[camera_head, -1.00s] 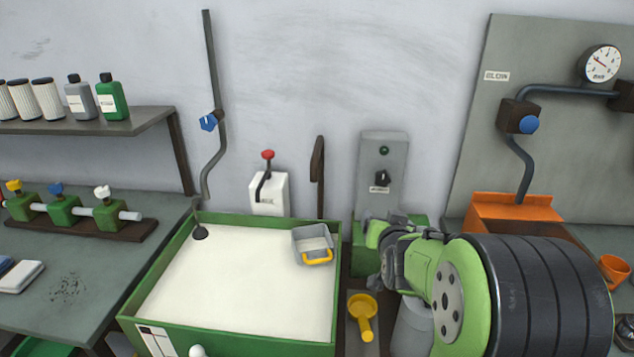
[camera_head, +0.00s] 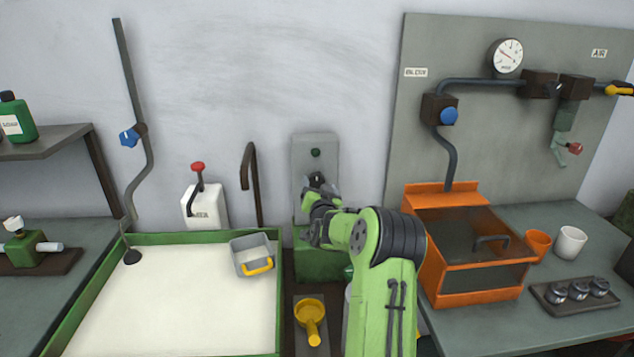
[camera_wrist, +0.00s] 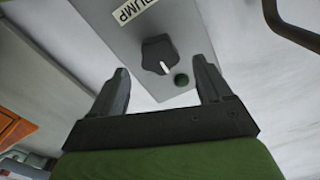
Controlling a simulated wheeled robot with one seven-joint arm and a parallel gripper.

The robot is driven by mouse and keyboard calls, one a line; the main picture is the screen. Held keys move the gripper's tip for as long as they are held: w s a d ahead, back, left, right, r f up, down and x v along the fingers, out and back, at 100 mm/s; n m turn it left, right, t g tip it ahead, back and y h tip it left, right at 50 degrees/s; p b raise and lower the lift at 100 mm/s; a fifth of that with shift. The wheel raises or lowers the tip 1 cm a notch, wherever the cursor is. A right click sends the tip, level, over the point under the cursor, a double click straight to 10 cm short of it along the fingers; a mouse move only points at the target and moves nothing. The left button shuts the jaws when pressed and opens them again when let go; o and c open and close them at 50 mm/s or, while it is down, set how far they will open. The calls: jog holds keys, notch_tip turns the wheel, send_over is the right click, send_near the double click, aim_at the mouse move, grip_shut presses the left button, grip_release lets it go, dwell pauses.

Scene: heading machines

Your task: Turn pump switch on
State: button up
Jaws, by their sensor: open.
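The pump switch is a black rotary knob (camera_wrist: 159,55) with a white pointer mark, on a grey panel (camera_wrist: 130,35) under a "PUMP" label (camera_wrist: 133,10) in the wrist view. A dark green lamp (camera_wrist: 181,80) sits beside the knob and looks unlit. In the head view the panel (camera_head: 301,150) stands on the wall with the lamp (camera_head: 316,152) above the knob (camera_head: 317,179). My gripper (camera_wrist: 162,80) is open, with the knob in line between its fingers; contact is not visible. In the head view my gripper (camera_head: 318,190) is in front of the panel's lower part and partly covers it.
A green-rimmed tray (camera_head: 279,300) with a grey basket (camera_head: 250,256) lies left of my arm. A yellow scoop (camera_head: 310,318) lies in front. An orange box (camera_head: 470,298) stands close on the right.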

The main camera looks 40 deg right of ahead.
aim_at(318, 181)
jog(key=x, duration=0.3)
jog(key=shift+w+d, duration=0.15)
jog(key=c, duration=1)
jog(key=shift+c, duration=0.2)
